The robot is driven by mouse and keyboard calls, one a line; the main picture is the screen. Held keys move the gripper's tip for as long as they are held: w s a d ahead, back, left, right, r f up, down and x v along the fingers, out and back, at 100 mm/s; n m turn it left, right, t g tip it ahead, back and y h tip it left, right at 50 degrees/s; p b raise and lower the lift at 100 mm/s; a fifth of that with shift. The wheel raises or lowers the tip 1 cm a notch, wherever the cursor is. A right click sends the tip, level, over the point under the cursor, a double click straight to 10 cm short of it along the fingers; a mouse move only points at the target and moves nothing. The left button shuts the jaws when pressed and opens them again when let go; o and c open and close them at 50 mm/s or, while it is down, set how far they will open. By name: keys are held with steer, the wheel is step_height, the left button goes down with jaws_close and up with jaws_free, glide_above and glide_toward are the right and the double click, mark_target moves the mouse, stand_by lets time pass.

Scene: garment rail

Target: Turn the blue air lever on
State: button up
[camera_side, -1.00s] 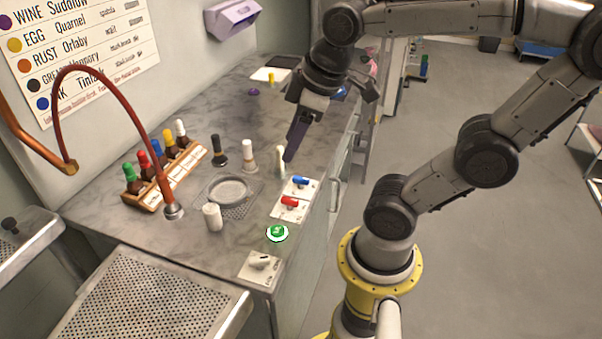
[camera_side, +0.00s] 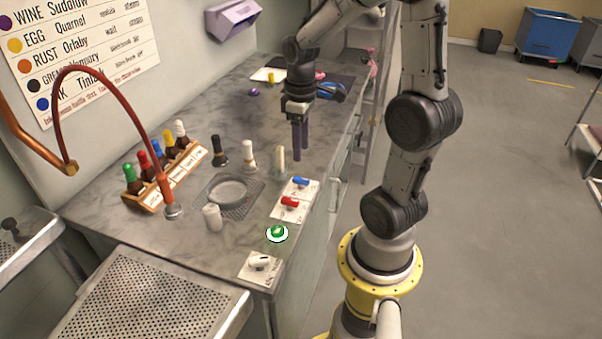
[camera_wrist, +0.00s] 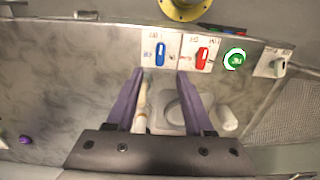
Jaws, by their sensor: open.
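The blue lever (camera_side: 300,182) sits on a white labelled plate on the counter's right side, beside the red lever (camera_side: 289,202). In the wrist view the blue lever (camera_wrist: 160,53) lies ahead of the fingertips, with the red lever (camera_wrist: 202,54) to its right. My gripper (camera_side: 299,158) points down above the counter, behind the blue lever and apart from it. Its two purple fingers also show in the wrist view (camera_wrist: 158,75), open with nothing held between them. A pale upright cylinder (camera_side: 280,161) stands close to the fingers.
A green button (camera_side: 277,233) and a white switch plate (camera_side: 259,268) lie nearer the front edge. A round dish on a grate (camera_side: 228,190), a bottle rack (camera_side: 150,200) and a red hose (camera_side: 130,90) are to the left.

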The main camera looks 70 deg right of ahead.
mark_target(301, 178)
step_height(301, 178, down, 9)
steer(key=shift+r, duration=0.1)
stand_by(0.4)
jaws_close()
